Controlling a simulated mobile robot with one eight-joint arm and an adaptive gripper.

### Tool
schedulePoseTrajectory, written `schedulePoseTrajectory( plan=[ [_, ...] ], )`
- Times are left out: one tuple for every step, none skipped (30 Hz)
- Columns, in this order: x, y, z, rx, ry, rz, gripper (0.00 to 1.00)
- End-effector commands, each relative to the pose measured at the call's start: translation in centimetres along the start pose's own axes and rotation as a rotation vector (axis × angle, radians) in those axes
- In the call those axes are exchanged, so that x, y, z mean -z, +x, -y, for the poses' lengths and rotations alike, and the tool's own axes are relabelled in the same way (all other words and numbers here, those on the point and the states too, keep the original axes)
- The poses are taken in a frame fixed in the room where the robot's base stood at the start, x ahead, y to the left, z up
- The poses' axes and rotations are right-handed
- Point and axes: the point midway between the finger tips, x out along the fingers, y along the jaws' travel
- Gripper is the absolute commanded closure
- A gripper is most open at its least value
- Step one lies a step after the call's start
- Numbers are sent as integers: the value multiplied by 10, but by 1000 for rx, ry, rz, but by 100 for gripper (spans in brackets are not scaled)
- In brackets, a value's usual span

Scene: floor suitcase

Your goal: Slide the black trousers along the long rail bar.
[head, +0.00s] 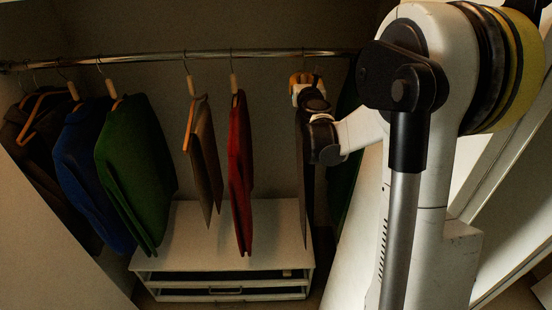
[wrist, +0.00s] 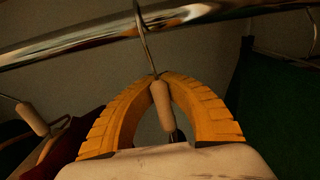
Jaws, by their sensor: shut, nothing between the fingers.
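The black trousers (head: 303,205) hang as a narrow dark strip, seen nearly edge-on, right of the red garment in the head view. The long rail bar (head: 150,57) runs across the closet above them; it crosses the top of the wrist view (wrist: 85,42). My gripper (head: 301,79) is at the hanger just below the bar. In the wrist view its orange fingers (wrist: 157,76) meet at the tips, shut. A hanger hook (wrist: 144,40) and its wooden grip (wrist: 161,104) overlap the fingertips; the fingers do not clasp them. The lower hanger is hidden by my wrist.
The red garment (head: 240,170), grey-brown trousers (head: 206,155), green garment (head: 135,165) and blue garment (head: 85,160) hang to the left. A dark green garment (wrist: 275,110) hangs close on the right. A white drawer unit (head: 200,250) stands below.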

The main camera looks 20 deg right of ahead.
Motion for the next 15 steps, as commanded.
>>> schedulePoseTrajectory(
  plan=[
    [0,0,5,3,0,0,100],
    [0,0,7,3,0,0,100],
    [0,0,10,2,0,0,100],
    [0,0,12,1,0,0,100],
    [0,0,14,1,0,0,100],
    [0,0,17,2,0,0,100],
    [0,0,20,3,0,0,100],
    [0,0,22,3,0,0,100],
    [0,0,24,2,0,0,100],
    [0,0,26,1,0,0,100],
    [0,0,28,1,0,0,100],
    [0,0,30,1,0,0,100],
    [0,0,32,2,0,0,100],
    [0,0,33,2,0,0,100],
    [0,0,34,2,0,0,100]
  ],
)
